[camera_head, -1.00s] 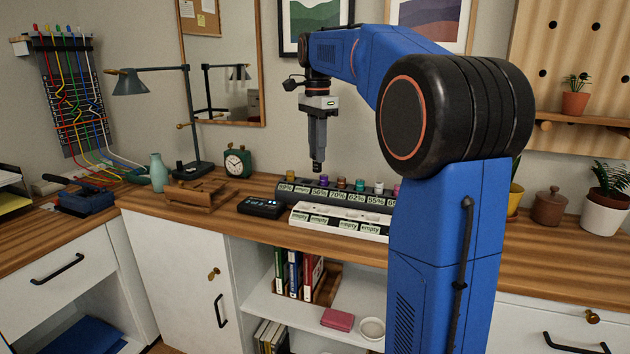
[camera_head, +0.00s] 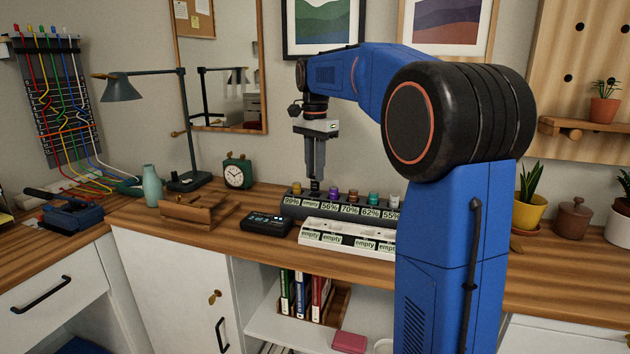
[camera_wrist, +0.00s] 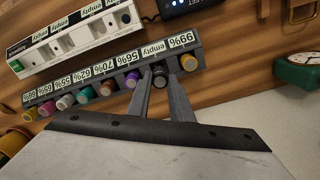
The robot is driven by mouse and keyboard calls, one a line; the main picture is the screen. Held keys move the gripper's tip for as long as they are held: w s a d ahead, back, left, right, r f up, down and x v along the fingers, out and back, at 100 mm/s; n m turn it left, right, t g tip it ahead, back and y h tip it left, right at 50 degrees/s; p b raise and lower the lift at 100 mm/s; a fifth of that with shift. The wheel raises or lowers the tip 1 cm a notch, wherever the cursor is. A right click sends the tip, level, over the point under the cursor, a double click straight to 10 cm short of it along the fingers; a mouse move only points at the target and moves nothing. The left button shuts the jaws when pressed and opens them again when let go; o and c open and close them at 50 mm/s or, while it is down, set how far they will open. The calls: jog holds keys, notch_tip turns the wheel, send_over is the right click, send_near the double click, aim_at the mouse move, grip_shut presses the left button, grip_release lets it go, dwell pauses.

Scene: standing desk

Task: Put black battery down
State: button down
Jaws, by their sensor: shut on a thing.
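The black battery (camera_wrist: 160,80) is upright between the two fingers of my gripper (camera_wrist: 160,72) in the wrist view. It also shows small and dark under the fingertips in the head view (camera_head: 315,187). My gripper (camera_head: 315,181) is shut on it and points down. The battery is at the dark rack (camera_head: 345,213), at the slot labelled "empty", between the 99% and 56% slots. The fingers hide part of the battery and the slot, so I cannot tell how deep it sits.
Coloured batteries stand in the rack on both sides of my gripper. A white tray (camera_head: 347,241) with "empty" labels lies in front. A black display device (camera_head: 266,222), a green clock (camera_head: 237,172) and a wooden stand (camera_head: 192,211) are to the left.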

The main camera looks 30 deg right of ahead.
aim_at(315, 190)
jog(key=shift+f, duration=1.55)
jog(key=shift+f, duration=0.1)
jog(key=c, duration=1.6)
grip_release()
notch_tip(315, 190, up, 12)
jog(key=shift+r, duration=0.1)
jog(key=shift+s, duration=0.1)
